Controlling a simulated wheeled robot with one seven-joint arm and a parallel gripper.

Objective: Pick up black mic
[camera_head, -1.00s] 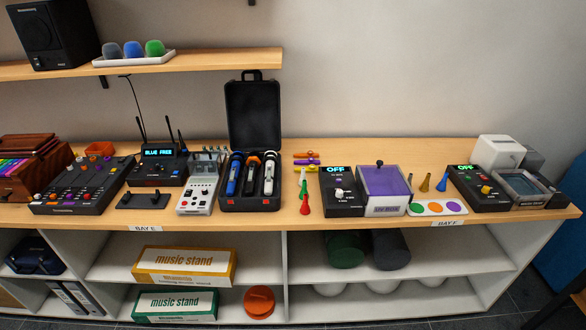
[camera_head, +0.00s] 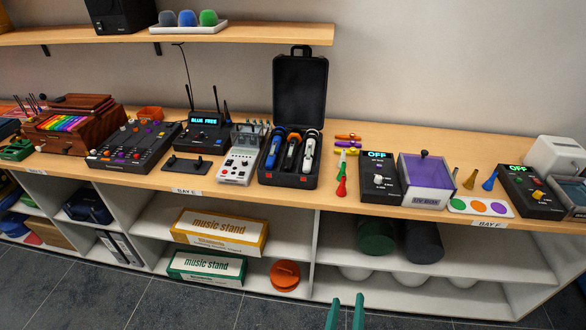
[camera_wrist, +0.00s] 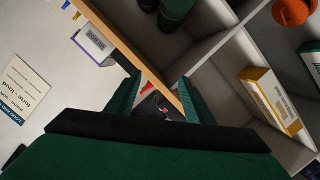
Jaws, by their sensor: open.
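An open black case (camera_head: 300,95) stands on the counter with its lid up. Three mics lie side by side in it: a blue one (camera_head: 274,149) at left, a black one with some orange (camera_head: 292,154) in the middle, and a white one (camera_head: 309,153) at right. My gripper (camera_head: 346,304) shows as two green fingertips at the bottom of the head view, apart, empty and well below the counter. In the wrist view my gripper (camera_wrist: 158,98) is also open. A dark object with a red spot (camera_wrist: 153,107), apparently the case, shows between the fingers; the mics cannot be made out there.
A grey mixer (camera_head: 240,157) stands close left of the case, and small coloured horns (camera_head: 342,172) lie to its right. A black OFF box (camera_head: 378,180) and a purple-topped box (camera_head: 427,178) stand farther right. The wooden shelf (camera_head: 255,35) hangs above.

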